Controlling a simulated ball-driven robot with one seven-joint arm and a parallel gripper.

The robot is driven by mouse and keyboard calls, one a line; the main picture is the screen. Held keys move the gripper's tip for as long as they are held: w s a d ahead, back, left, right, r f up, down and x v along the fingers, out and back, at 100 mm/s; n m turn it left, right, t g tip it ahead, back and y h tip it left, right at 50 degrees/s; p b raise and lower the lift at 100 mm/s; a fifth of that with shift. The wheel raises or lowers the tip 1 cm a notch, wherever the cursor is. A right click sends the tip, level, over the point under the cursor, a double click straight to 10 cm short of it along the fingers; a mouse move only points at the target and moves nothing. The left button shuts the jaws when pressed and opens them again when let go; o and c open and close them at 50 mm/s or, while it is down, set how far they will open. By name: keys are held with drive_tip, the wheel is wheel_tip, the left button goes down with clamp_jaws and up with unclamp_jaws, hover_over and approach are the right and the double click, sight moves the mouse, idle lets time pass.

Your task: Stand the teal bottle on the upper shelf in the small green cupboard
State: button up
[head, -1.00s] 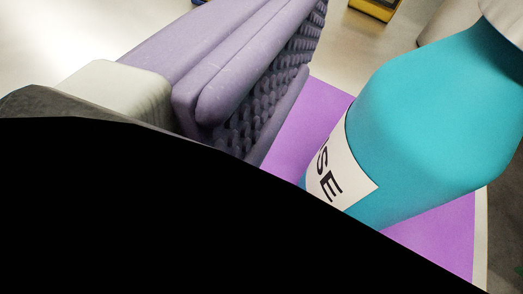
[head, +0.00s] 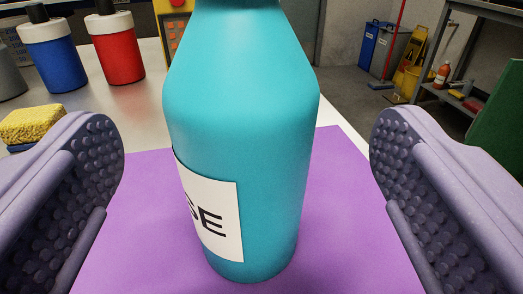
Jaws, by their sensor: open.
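The teal bottle (head: 245,120) stands upright on a purple mat (head: 130,215), close in front of me. A white label with dark letters is on its left side, and its top is cut off by the picture edge. My gripper (head: 247,150) is open, one ridged purple finger on each side of the bottle. There is a gap between the bottle and each finger. A green panel (head: 500,125) shows at the right edge; I cannot tell whether it is part of the small green cupboard. No upper shelf of that cupboard is in view.
Blue (head: 55,50) and red (head: 116,45) bottles stand at the back left of the pale table. A yellow sponge (head: 33,124) lies at the left. A grey shelf rack (head: 480,12) with small items, bins and a mop bucket stand beyond, at the right.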

drive_tip(key=shift+w+a+r+p, duration=0.2)
drive_tip(key=shift+w+r+p, duration=0.2)
drive_tip(key=shift+w+p, duration=0.4)
drive_tip(key=w+b, duration=0.1)
drive_tip(key=w, duration=0.3)
drive_tip(key=shift+w+a+f+b, duration=0.1)
drive_tip(key=shift+w+b, duration=0.25)
drive_tip(key=shift+b, duration=0.05)
drive_tip(key=shift+w+a, duration=0.1)
drive_tip(key=shift+w, duration=0.35)
drive_tip(key=shift+c, duration=0.3)
drive_tip(key=c, duration=1.5)
drive_tip(key=shift+r, duration=0.25)
